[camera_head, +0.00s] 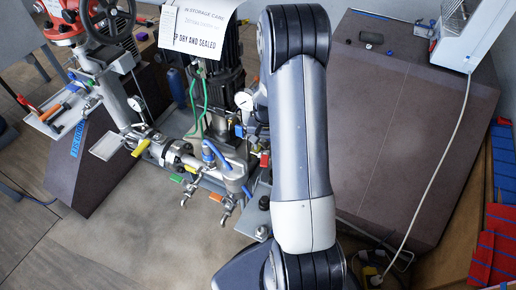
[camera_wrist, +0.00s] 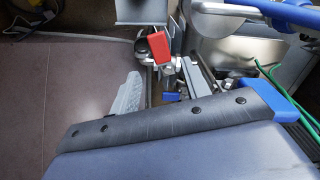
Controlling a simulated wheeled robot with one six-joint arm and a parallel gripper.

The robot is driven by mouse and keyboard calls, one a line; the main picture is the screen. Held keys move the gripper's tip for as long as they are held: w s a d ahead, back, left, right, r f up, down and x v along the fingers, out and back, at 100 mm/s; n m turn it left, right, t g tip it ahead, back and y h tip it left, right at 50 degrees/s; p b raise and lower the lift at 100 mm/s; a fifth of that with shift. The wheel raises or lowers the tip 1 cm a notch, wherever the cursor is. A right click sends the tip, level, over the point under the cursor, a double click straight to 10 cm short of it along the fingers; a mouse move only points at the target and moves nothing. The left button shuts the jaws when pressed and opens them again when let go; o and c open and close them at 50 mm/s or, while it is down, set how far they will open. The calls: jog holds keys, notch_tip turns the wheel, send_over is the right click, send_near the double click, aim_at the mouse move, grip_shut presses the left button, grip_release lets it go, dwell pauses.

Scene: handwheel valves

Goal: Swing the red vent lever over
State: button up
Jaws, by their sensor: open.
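A red lever (camera_wrist: 160,45) shows in the wrist view at the upper middle, on a small metal valve just beyond my gripper (camera_wrist: 163,88). Its flat red grip faces the camera. My gripper is open, with one pale finger to the left and one to the right below the lever, and nothing is visibly held between them. I cannot tell whether a finger touches the lever. In the head view a red handle (camera_head: 264,160) shows just left of my arm by the pipework, apparently the same lever. My gripper is hidden there behind my arm.
A blue handle (camera_head: 215,150), a yellow handle (camera_head: 141,148) and small green and orange levers (camera_head: 216,197) sit on the pipes to the left. Green cables (camera_head: 194,105) hang by the pump. A white cable crosses the brown box (camera_head: 400,130) at right.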

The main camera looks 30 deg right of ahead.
aim_at(264, 160)
notch_tip(264, 160, down, 8)
jog(key=b, duration=0.5)
jog(key=shift+f+b, duration=0.2)
jog(key=shift+b, duration=0.15)
jog(key=shift+c, duration=0.5)
jog(key=c, duration=0.7)
